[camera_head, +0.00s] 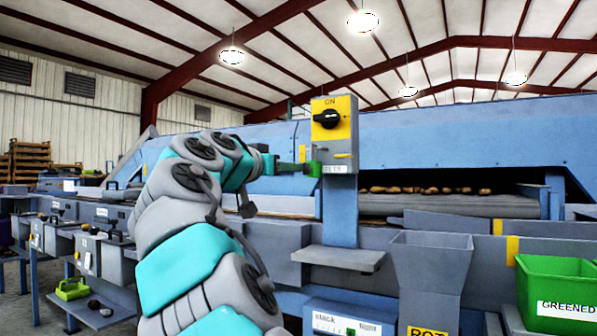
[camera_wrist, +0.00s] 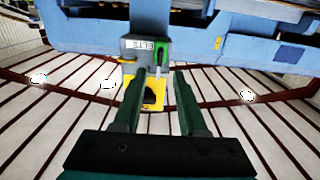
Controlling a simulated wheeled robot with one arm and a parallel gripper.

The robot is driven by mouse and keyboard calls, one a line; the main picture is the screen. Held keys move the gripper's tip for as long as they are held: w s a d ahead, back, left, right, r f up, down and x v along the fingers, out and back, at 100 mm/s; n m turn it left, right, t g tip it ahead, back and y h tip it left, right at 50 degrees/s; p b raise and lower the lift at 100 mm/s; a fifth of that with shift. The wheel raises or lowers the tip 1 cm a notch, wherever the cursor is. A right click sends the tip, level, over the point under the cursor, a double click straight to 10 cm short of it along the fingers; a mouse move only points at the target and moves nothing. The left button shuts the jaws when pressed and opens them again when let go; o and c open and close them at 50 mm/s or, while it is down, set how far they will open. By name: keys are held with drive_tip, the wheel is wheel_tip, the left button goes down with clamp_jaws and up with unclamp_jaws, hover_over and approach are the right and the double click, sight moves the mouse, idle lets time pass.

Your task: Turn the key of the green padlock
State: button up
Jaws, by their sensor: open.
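The green padlock (camera_head: 315,168) is at the lower left of a grey switch box (camera_head: 341,182) on a post. In the wrist view, which is upside down, the green padlock (camera_wrist: 161,50) lies ahead of the gap between my fingertips. I cannot make out its key clearly. My gripper (camera_head: 301,166) is open and reaches the box from the left, close to the padlock. In the wrist view its two dark green fingers (camera_wrist: 160,75) are spread with nothing visible between their tips. Whether they touch the padlock, I cannot tell.
Above the padlock, a black rotary knob (camera_head: 327,119) sits on a yellow plate (camera_head: 342,103). A small yellow piece (camera_head: 343,156) sticks out right of the padlock. A grey shelf (camera_head: 339,258) juts out below. A green crate (camera_head: 556,285) is at the right.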

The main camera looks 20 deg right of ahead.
sight(307, 169)
drive_tip(key=p+x, duration=0.1)
drive_tip(key=x, duration=0.6)
drive_tip(key=shift+w+d, duration=0.25)
drive_tip(key=shift+d, duration=0.05)
clamp_jaws()
idle(0.5)
